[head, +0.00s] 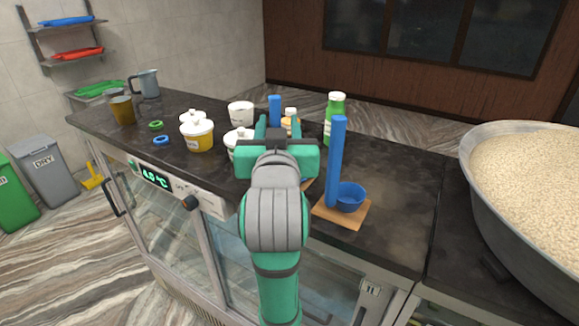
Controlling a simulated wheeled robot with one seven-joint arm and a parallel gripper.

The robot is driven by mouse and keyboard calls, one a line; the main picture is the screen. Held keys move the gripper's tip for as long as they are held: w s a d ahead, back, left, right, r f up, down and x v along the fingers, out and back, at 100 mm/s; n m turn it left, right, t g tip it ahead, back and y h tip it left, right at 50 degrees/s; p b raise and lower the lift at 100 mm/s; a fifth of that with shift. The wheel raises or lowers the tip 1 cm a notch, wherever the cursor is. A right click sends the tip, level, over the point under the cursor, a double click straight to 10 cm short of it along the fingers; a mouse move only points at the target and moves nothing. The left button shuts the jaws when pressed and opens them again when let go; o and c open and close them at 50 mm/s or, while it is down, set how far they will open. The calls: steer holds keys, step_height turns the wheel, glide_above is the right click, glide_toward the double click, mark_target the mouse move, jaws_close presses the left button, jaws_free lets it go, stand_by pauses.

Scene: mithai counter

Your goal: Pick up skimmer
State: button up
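My gripper (277,126) is over the counter, seen from behind, with its fingers apart and pointing away from me. A blue upright handle (274,104) shows just beyond and between the fingers. Its lower part is hidden behind my gripper, so I cannot tell what tool it belongs to or whether the fingers touch it. A second tall blue handle (337,160) stands to the right of my gripper, with a blue bowl-shaped head (351,195) at its foot, on a wooden board (330,213). I cannot tell for sure which of the two is the skimmer.
White-lidded tubs (198,136) and a white pot (240,113) stand left of my gripper. A green bottle (336,110) stands behind the right handle. A large pan (478,195) of pale grains is at the right. The dark counter (395,190) is bare between board and pan.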

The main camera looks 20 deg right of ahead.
steer(key=shift+w+d, duration=0.15)
steer(key=shift+a+x, duration=0.2)
steer(key=shift+x, duration=1.1)
steer(key=shift+a+x, duration=0.2)
steer(key=shift+x, duration=1.05)
steer(key=shift+w+r, duration=0.15)
jaws_close()
